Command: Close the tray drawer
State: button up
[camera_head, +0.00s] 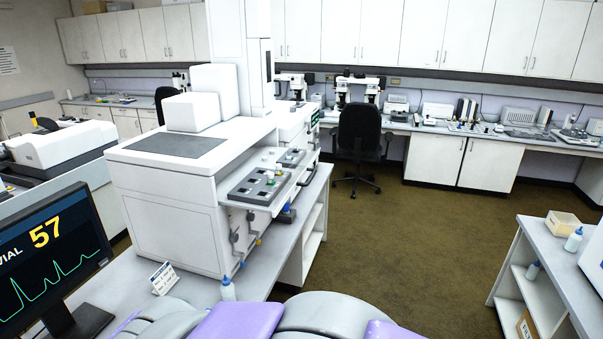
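The tray drawer (294,178) is a white shelf sticking out from the right side of the large white infrared microscope (160,215). It stands out over the bench edge. Dark plates (246,188) with small light and green items lie on it. My gripper is not in view, so its state and its distance from the drawer do not show. Purple and grey parts of my own body fill the bottom edge of the picture.
A monitor (50,260) reading 57 stands at the left front. A small sign (163,278) and a bottle (228,289) stand on the bench below the microscope. A black chair (358,140) is further back. Brown floor (400,235) is open to the right, before a side bench (545,255).

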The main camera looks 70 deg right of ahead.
aim_at(246, 187)
jog(key=z, duration=2.2)
